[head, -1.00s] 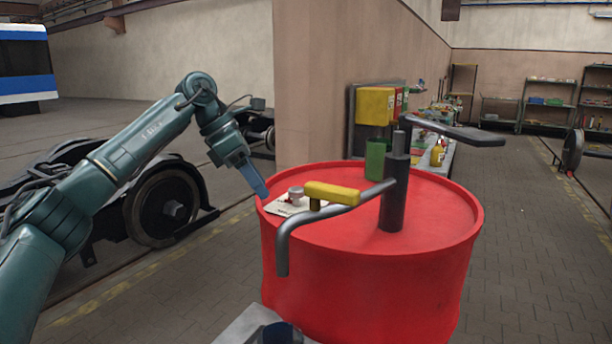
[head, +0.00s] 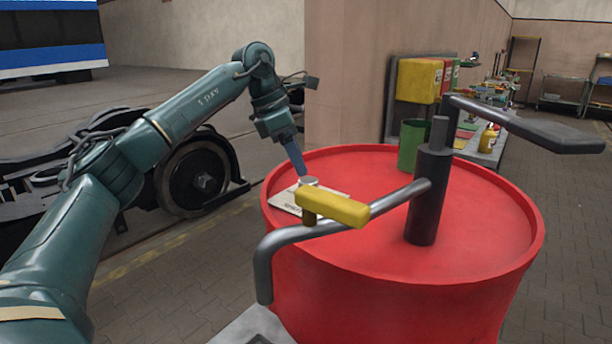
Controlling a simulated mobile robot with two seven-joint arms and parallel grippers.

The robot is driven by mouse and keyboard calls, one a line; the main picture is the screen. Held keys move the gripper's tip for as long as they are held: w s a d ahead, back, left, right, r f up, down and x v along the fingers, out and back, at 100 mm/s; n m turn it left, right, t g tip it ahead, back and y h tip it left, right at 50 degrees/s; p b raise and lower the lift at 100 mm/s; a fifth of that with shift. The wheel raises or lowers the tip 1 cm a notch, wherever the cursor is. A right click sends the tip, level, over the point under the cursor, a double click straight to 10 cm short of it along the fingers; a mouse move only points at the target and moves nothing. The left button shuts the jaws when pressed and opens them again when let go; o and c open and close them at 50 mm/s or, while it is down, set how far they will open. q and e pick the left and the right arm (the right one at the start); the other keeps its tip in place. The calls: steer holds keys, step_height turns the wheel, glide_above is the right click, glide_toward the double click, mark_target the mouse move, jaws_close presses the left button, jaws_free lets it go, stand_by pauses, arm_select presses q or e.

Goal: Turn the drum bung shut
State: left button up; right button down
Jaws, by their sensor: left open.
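A large red drum (head: 400,295) stands in front of me. A small round silver-grey cap (head: 308,182), which looks like the bung, sits near the left rim of its lid. It is beside a white label (head: 285,200) with printing, partly hidden behind a yellow bar handle (head: 335,207). My left gripper (head: 300,172) reaches down from the upper left, its blue fingers just above or at the cap. I cannot tell whether they touch it. The fingers overlap in this view; the gripper is open. My right gripper is not in view.
A dark hand pump (head: 428,195) rises from the lid, with a bent grey spout (head: 270,250) to the left and a crank (head: 525,125) to the right. A green container (head: 412,145) stands behind. A wheelset (head: 200,180) is at left.

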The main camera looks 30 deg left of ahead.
mark_target(308, 180)
arm_select(q)
steer(key=x, duration=0.5)
steer(key=shift+r, duration=0.1)
steer(key=c, duration=1)
